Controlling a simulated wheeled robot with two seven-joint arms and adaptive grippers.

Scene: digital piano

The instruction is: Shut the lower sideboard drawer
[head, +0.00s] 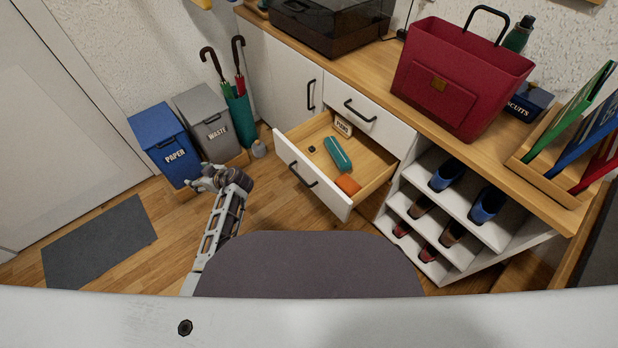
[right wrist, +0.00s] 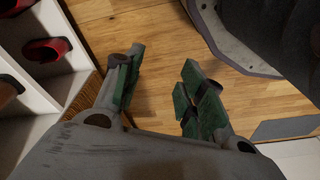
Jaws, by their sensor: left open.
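The lower sideboard drawer (head: 320,186) stands pulled well out of the white sideboard (head: 280,75) in the head view. Its dark bar handle (head: 303,175) is on the white front. Inside lie a teal case (head: 338,154), an orange item (head: 348,185), a small dark item and a labelled box (head: 343,125). My left gripper (head: 201,179) is open and empty, to the left of the drawer and apart from it, in front of the bins. My right gripper (right wrist: 163,65) shows only in the right wrist view, open and empty above the wooden floor.
The upper drawer (head: 375,113) is shut. A shoe rack (head: 437,196) stands right of the open drawer; a red bag (head: 455,85) sits on the top. Blue (head: 163,140) and grey (head: 205,118) bins and an umbrella stand (head: 240,115) are at left. Floor before the drawer is clear.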

